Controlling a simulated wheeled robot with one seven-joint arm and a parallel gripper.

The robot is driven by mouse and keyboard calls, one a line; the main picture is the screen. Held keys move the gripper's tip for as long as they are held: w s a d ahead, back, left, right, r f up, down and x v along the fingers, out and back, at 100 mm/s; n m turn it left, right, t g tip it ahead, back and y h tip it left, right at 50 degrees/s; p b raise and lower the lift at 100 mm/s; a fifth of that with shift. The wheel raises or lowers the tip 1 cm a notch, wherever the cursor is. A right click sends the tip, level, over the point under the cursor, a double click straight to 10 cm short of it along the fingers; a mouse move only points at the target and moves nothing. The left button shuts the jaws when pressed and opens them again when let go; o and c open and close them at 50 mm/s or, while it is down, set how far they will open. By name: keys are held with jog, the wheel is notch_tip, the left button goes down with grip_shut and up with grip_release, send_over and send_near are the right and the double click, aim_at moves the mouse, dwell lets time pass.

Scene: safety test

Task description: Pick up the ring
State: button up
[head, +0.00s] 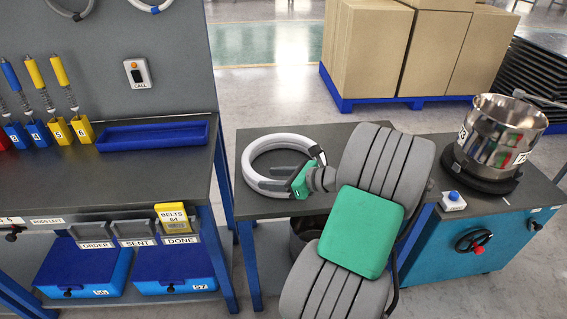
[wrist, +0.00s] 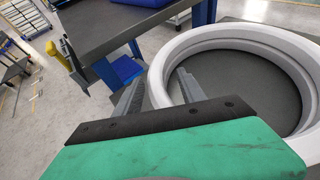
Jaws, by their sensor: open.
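The ring (head: 250,168) is a thick pale grey-white hoop lying flat on a dark grey table top (head: 318,136). In the wrist view the ring (wrist: 225,36) fills the right side. My gripper (head: 274,178) is open at the ring's near right side. In the wrist view the gripper (wrist: 158,76) has one finger outside the ring's wall and the other over its hollow, so the wall shows between them. Whether either finger touches it cannot be told. The gripper's body hides the near part of the ring in the wrist view.
A workbench (head: 165,170) with a blue tray (head: 150,136) stands to the left. On the right, a steel pot (head: 500,135) stands on a teal cabinet (head: 500,250). Cardboard boxes (head: 375,50) on a blue pallet stand behind. A dark bin (head: 303,247) is below the table top.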

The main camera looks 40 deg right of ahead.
aim_at(250, 174)
jog(key=x, duration=0.3)
jog(key=shift+s, duration=0.1)
jog(key=shift+c, duration=0.2)
grip_shut()
dwell(1.0)
